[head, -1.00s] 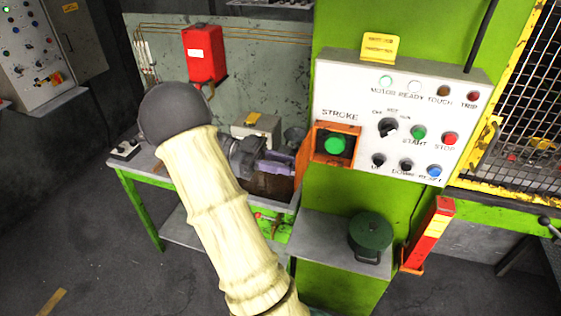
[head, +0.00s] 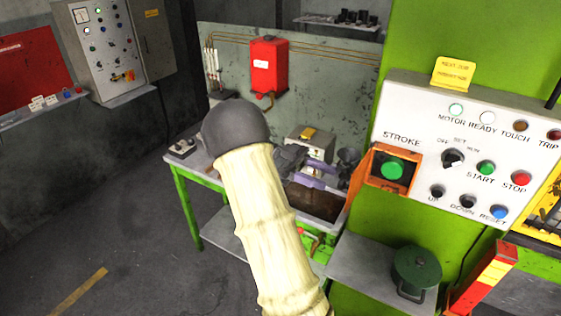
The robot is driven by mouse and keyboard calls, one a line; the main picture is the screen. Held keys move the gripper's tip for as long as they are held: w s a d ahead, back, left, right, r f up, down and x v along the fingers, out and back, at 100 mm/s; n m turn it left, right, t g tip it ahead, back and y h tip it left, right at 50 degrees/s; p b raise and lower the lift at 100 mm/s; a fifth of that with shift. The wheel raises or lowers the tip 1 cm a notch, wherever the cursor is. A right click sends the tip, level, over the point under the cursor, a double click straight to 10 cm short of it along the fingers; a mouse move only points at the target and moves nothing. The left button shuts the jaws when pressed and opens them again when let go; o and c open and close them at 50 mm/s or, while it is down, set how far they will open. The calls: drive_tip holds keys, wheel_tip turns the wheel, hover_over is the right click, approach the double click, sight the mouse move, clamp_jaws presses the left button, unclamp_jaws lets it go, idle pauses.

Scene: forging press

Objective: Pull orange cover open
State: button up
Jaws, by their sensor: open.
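The orange cover (head: 374,166) is at the STROKE position on the white control panel (head: 470,142). Its orange frame surrounds a green button (head: 392,168), whose face is in plain view. An orange flap stands out along the left side, so the cover looks swung open, though its exact angle is hard to tell.
A green-framed bench (head: 190,195) with a basin stands behind my arm. A shelf (head: 365,272) below the panel holds a dark green lidded pot (head: 416,270). A red-and-yellow bar (head: 485,275) juts out at lower right. A red box (head: 269,65) hangs on the back wall. Floor at left is clear.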

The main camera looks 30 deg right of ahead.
drive_tip(key=p+v, duration=0.2)
drive_tip(key=v, duration=1.1)
drive_tip(key=shift+p, duration=0.3)
drive_tip(key=shift+w, duration=0.1)
